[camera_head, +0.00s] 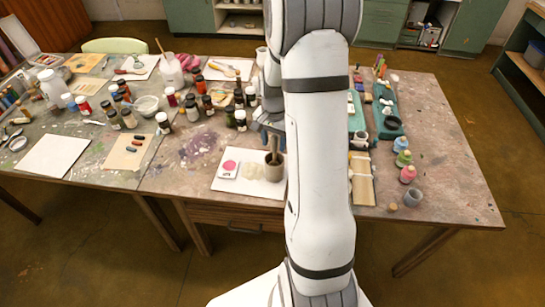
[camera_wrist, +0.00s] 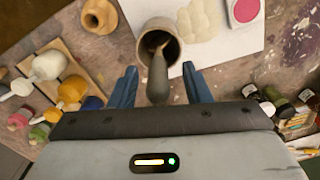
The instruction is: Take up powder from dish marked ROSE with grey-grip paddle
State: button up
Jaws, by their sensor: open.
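The grey-grip paddle (camera_wrist: 158,82) leans in a round tan pot (camera_wrist: 166,27), its thick grey grip pointing toward my gripper (camera_wrist: 159,74). My gripper is open, its two blue fingers to either side of the grip in the wrist view, with visible gaps and no clear contact. The paddle's far end is inside the pot. The pot also shows in the head view (camera_head: 274,171), close below my gripper. A white square dish with a round pink fill (camera_head: 229,168) lies left of the pot; its mark is too small to read. The dish is partly cut off in the wrist view (camera_wrist: 243,11).
The pot and dish stand on a white sheet (camera_head: 240,190) with pale powdery patches. Several dark bottles (camera_head: 192,108) crowd the table to the left. Coloured bottles (camera_head: 407,174) and a grey cup (camera_head: 413,197) stand at the right. My arm hides the table's middle.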

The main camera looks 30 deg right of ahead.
jog(key=shift+f, duration=0.45)
grip_shut()
